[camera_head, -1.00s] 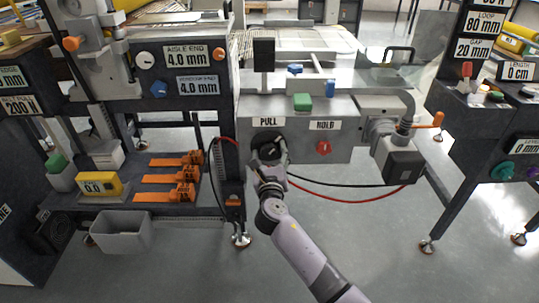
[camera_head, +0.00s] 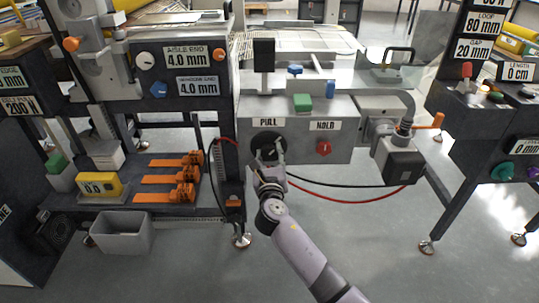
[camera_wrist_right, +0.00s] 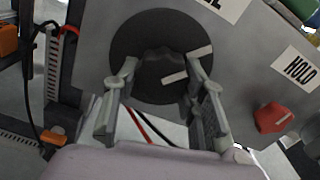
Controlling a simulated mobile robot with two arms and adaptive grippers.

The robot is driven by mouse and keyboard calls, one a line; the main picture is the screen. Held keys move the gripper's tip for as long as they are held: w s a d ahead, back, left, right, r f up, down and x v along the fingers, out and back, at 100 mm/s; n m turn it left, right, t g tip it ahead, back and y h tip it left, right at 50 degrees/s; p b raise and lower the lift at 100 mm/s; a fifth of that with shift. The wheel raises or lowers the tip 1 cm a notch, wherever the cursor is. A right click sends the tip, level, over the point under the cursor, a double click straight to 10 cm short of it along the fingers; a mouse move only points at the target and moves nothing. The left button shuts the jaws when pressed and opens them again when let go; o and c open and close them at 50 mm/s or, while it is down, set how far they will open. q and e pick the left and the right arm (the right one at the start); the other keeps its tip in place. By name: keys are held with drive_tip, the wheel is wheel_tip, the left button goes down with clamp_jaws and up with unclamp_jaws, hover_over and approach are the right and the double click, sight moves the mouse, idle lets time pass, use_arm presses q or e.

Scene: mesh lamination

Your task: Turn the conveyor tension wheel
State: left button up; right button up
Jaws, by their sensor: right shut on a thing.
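A black round wheel (camera_head: 262,139) sits on the front of the grey box under the PULL label (camera_head: 268,123). In the right wrist view the wheel (camera_wrist_right: 137,38) is a dark disc with a raised dark grip bar and two white marks. My right gripper (camera_head: 270,152) is at the wheel's face, shut on its raised grip. In the wrist view the two fingers of this gripper (camera_wrist_right: 162,66) stand on either side of the grip and partly cover it. My left gripper is not in view.
A red knob (camera_head: 323,148) sits right of the wheel under the HOLD label (camera_head: 325,126). Black and red cables (camera_head: 340,196) hang below the box. A grey motor box (camera_head: 403,167) stands out at the right, and a machine post is close on the left.

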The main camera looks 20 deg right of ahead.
drive_tip(key=shift+m, duration=1.3)
drive_tip(key=shift+a+m, duration=0.1)
drive_tip(key=shift+m, duration=0.9)
drive_tip(key=m, duration=0.2)
drive_tip(key=shift+m, duration=0.3)
drive_tip(key=shift+m+b, duration=0.35)
drive_tip(key=shift+m, duration=0.15)
drive_tip(key=m, duration=0.2)
drive_tip(key=shift+a+m+b, duration=0.15)
drive_tip(key=shift+m+b, duration=0.15)
drive_tip(key=shift+b, duration=0.05)
drive_tip(key=m+b, duration=0.2)
drive_tip(key=m, duration=0.4)
drive_tip(key=shift+w+r, duration=0.1)
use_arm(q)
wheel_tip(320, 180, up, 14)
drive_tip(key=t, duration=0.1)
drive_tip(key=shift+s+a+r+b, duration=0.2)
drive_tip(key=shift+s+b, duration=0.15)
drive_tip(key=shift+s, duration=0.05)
use_arm(e)
drive_tip(key=shift+r+m, duration=0.1)
drive_tip(key=shift+m, duration=1.4)
